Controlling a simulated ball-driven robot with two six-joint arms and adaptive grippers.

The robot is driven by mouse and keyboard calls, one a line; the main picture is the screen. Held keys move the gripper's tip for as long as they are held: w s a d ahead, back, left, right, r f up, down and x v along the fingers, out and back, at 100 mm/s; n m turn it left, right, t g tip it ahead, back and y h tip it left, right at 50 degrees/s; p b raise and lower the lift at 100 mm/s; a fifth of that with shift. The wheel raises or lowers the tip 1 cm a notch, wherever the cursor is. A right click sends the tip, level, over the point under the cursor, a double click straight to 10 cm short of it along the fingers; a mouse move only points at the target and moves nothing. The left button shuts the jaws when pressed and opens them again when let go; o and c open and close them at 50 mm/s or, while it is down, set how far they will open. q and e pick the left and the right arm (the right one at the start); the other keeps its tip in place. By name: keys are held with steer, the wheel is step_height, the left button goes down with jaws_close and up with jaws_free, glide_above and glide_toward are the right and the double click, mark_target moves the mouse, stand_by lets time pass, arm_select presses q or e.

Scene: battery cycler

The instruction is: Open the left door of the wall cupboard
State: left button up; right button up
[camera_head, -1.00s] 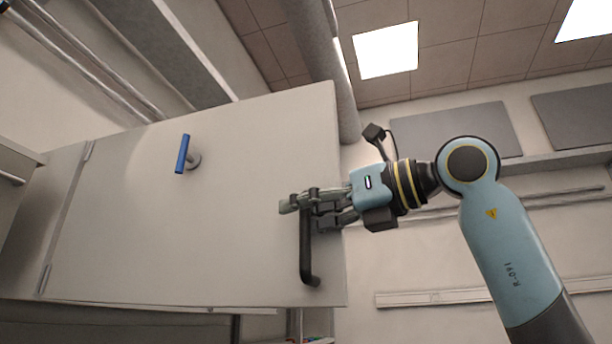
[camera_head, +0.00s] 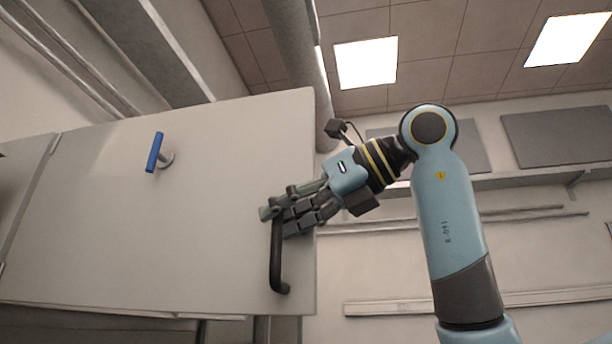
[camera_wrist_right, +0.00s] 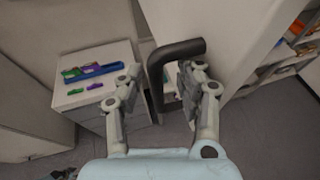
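A pale grey cupboard door (camera_head: 170,230) fills the left half of the head view. Its hinges are on its left edge, and a black bar handle (camera_head: 275,262) is near its right edge. I cannot tell how far the door stands from the cupboard body. My right gripper (camera_head: 275,217) is at the handle's upper end, its fingers tilted down-left. In the right wrist view the handle (camera_wrist_right: 157,88) lies between the two spread fingers (camera_wrist_right: 158,85). A gap shows between the left finger and the bar; the right finger is close to it, contact unclear. My left gripper is out of view.
A grey round pipe (camera_head: 297,60) runs beside the door's top right corner. The right wrist view shows a drawer unit (camera_wrist_right: 90,100) with a blue tray (camera_wrist_right: 95,73) below, and shelves at far right.

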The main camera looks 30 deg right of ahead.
steer(key=s+a, duration=0.1)
steer(key=s, duration=1)
steer(key=shift+s+a+r, duration=0.15)
steer(key=shift+s+r, duration=0.05)
steer(key=shift+w, duration=0.1)
stand_by(0.4)
stand_by(0.5)
